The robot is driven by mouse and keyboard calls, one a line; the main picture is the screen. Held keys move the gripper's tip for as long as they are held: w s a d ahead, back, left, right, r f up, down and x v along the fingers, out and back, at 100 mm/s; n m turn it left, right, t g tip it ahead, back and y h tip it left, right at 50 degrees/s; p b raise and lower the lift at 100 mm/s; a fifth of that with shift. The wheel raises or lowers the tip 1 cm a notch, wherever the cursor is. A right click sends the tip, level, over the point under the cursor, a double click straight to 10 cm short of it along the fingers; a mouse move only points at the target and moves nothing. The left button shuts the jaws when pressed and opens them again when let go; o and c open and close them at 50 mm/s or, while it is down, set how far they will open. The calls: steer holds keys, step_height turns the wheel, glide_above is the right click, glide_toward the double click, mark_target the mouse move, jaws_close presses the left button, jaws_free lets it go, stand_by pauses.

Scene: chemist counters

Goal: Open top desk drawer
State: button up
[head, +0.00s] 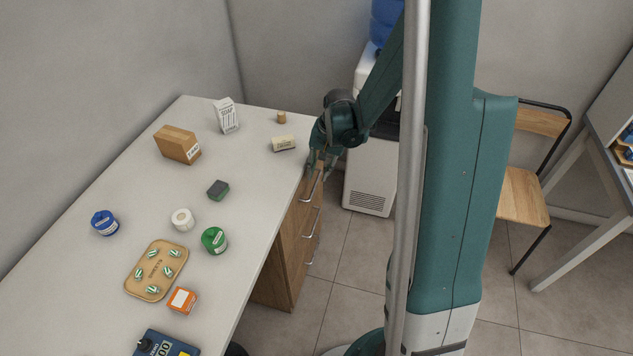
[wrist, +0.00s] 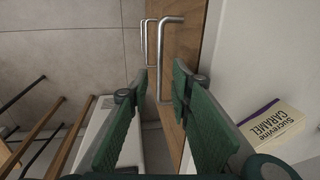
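The desk (head: 222,170) has a wooden drawer unit (head: 293,243) under its right edge, with several metal bar handles. The top drawer handle (head: 314,188) is at the upper part of the unit, and the drawer fronts look flush. My gripper (head: 321,166) is at the desk's right edge, just above the top handle. In the wrist view my gripper (wrist: 160,85) is open, with two green fingers apart. The nearest handle (wrist: 168,60) shows between and beyond the fingertips. I cannot tell whether a finger touches it.
A caramel box (head: 284,143) lies on the desktop near my gripper. A small brown cork-like item (head: 282,117), a white box (head: 226,116) and a cardboard box (head: 178,144) stand farther back. A water cooler (head: 369,180) stands behind my arm.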

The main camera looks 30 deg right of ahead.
mark_target(315, 184)
steer(key=shift+w+a+f+b, duration=0.15)
steer(key=shift+f+b, duration=0.15)
steer(key=shift+f, duration=1)
steer(key=shift+w+a+f+b, duration=0.15)
steer(key=shift+f+b, duration=0.1)
steer(key=shift+f, duration=1)
jaws_close()
